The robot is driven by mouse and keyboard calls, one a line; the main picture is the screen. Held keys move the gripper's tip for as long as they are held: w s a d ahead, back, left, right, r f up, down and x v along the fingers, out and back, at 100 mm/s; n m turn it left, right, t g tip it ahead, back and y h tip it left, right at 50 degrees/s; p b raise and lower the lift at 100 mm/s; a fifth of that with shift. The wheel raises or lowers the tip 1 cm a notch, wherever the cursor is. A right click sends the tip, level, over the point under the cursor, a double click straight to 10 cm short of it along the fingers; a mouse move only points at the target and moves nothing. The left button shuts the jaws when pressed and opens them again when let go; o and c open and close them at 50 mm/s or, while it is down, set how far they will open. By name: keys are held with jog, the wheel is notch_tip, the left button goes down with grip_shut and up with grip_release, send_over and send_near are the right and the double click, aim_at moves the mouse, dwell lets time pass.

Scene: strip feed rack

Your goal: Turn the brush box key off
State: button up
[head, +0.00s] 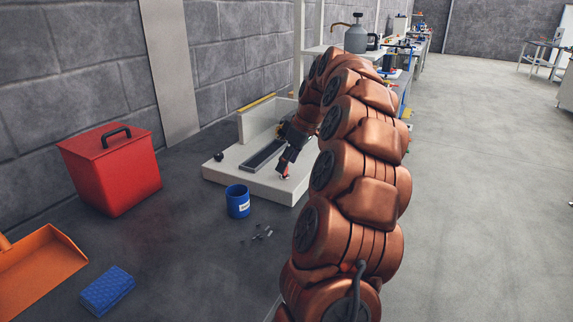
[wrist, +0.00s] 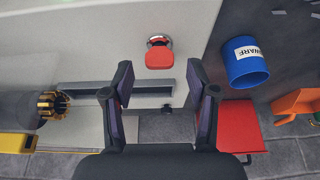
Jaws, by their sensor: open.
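The key is a red tab in a round silver collar on a pale flat surface. It shows in the wrist view (wrist: 159,58), at upper middle, with the red tab toward the bottom of the picture. My gripper (wrist: 158,70) is open, with one dark finger on each side of the tab and visible gaps; I see no contact. In the head view my gripper (head: 285,171) points down over the front of the white unit (head: 228,178), which has a long dark slot. The key is small and partly hidden there.
A blue cup (head: 238,203) stands by the unit's front edge, with small loose dark pieces (head: 262,233) near it. A red lidded bin (head: 115,170), an orange dustpan (head: 40,270) and a blue sponge (head: 107,290) are at left.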

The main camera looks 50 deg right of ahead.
jog(key=shift+x, duration=0.8)
grip_shut()
